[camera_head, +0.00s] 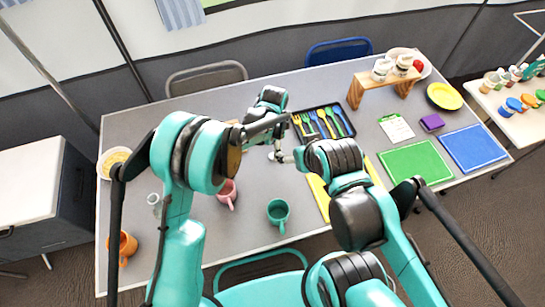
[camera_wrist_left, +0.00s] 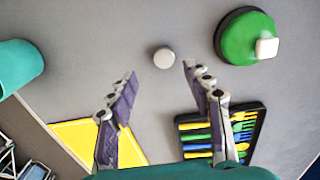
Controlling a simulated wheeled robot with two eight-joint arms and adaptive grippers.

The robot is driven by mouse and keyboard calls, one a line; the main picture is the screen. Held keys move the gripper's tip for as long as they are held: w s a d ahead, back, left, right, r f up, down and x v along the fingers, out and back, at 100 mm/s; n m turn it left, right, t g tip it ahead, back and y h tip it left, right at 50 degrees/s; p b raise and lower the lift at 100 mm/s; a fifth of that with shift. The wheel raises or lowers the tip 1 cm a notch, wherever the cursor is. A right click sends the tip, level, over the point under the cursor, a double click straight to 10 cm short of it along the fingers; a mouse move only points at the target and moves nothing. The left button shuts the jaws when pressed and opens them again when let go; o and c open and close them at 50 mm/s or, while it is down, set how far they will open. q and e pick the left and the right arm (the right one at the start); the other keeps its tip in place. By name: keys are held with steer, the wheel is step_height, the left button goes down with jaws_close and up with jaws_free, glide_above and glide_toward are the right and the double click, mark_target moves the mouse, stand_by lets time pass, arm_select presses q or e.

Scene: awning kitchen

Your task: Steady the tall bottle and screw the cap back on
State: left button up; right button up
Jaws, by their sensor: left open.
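A small round grey-white piece (camera_wrist_left: 164,57) lies beyond and between my left fingertips in the left wrist view. It could be the cap or a bottle top seen from above; I cannot tell which. A pale spot (camera_head: 273,156) shows at about that place in the head view. My left gripper (camera_wrist_left: 158,85) is open with nothing between its fingers; in the head view its arm covers most of it. My right gripper (camera_head: 287,158) is small and partly hidden at the end of the right arm, its fingers unclear. A clear bottle (camera_head: 154,202) stands at the table's left.
A black cutlery tray (camera_head: 322,136) and a yellow board (camera_head: 319,194) lie close by. A teal mug (camera_head: 278,213) and pink mug (camera_head: 228,194) stand in front. A green disc with a white block (camera_wrist_left: 240,40) is beside the left gripper. A wooden stand (camera_head: 384,82) is farther back.

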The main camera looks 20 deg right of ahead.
arm_select(q)
steer(key=f, duration=0.1)
steer(key=f+b, duration=0.1)
steer(key=f, duration=0.1)
steer(key=f+b, duration=0.1)
steer(key=f, duration=0.1)
steer(key=shift+w+a+f, duration=0.1)
steer(key=shift+w+f, duration=0.05)
steer(key=shift+w, duration=0.2)
steer(key=c, duration=0.7)
